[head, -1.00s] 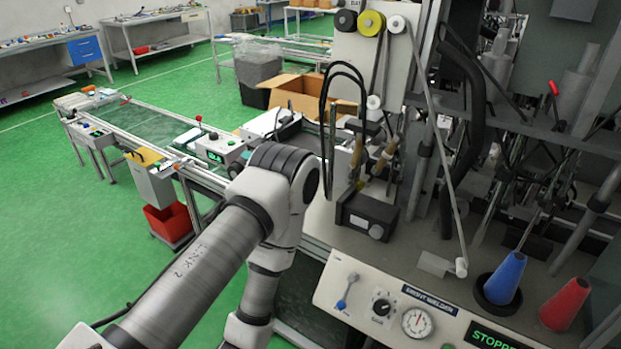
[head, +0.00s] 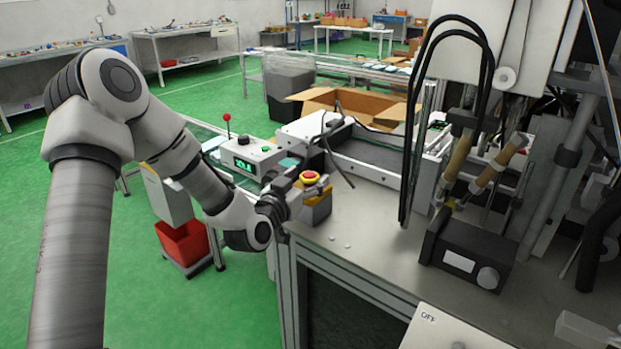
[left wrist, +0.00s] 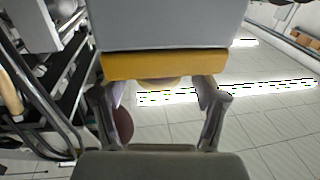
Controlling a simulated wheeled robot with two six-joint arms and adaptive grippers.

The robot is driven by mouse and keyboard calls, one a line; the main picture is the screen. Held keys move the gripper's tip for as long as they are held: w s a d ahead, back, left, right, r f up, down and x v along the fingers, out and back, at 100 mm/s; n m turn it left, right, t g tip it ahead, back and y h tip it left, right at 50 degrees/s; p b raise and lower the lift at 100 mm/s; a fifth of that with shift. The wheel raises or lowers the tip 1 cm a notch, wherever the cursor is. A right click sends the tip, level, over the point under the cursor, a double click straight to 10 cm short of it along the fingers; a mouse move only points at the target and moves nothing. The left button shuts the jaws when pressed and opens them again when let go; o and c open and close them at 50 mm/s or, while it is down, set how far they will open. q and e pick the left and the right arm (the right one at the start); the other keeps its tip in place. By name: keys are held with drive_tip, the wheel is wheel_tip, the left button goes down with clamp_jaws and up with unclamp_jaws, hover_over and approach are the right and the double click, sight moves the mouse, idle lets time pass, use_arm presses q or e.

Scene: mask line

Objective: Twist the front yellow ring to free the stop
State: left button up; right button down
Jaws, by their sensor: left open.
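The front stop is a red button in a yellow ring (head: 311,178) on a grey box (head: 317,210) with a yellow top, at the left corner of the bench. My left gripper (head: 288,190) is close to the left side of this box, partly blending with dark parts behind it. In the left wrist view, the box's yellow band (left wrist: 165,65) fills the upper middle. A small yellow rounded edge (left wrist: 158,83) shows below it, between the open fingers of the left gripper (left wrist: 162,88). I cannot tell whether either finger touches it. My right gripper is out of view.
A white machine (head: 335,140) with dark cables stands behind the stop. A black box with a knob (head: 465,250) and wooden-handled tools (head: 455,160) are to the right. Two small white pieces lie on the bench (head: 375,235), otherwise clear beside the stop.

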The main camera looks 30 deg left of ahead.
use_arm(q)
drive_tip(key=shift+w, duration=0.65)
drive_tip(key=shift+s, duration=0.1)
drive_tip(key=c, duration=1.2)
drive_tip(key=shift+o, duration=0.2)
drive_tip(key=shift+h, duration=0.3)
